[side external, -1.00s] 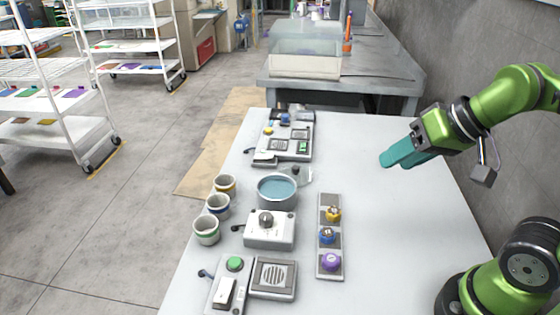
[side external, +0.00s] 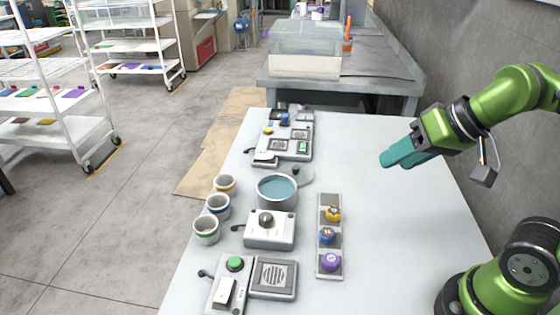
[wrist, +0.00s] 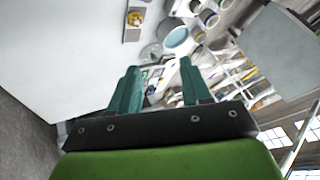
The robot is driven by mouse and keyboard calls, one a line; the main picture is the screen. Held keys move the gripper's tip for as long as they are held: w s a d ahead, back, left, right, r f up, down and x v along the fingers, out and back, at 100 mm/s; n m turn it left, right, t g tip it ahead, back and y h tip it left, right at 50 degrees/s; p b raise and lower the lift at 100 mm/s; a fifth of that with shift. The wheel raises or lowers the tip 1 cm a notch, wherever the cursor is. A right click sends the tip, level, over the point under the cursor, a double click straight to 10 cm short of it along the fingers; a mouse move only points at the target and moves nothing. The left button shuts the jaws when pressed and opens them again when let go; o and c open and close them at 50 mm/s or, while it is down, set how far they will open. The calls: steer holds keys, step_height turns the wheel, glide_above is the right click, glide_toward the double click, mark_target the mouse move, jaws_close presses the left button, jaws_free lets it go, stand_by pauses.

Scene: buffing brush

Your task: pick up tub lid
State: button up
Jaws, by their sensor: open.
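The tub lid (side external: 304,175) looks like a clear, flat disc with a small dark knob. It lies on the white table just behind the blue tub (side external: 277,190), partly behind its rim. A pale round shape (wrist: 150,52) beside the tub (wrist: 176,38) in the wrist view appears to be the lid. My gripper (side external: 394,157) is above the table, well to the right of the lid and apart from it. Its two teal fingers are spread and empty; the gap also shows in the wrist view (wrist: 159,67).
Three cups (side external: 218,206) stand left of the tub. A knobbed box (side external: 270,230) is in front of it, and a strip with coloured knobs (side external: 330,240) to its right. A device panel (side external: 293,142) lies behind the lid. The table's right half (side external: 400,215) is clear.

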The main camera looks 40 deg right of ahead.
steer(key=shift+o, duration=0.7)
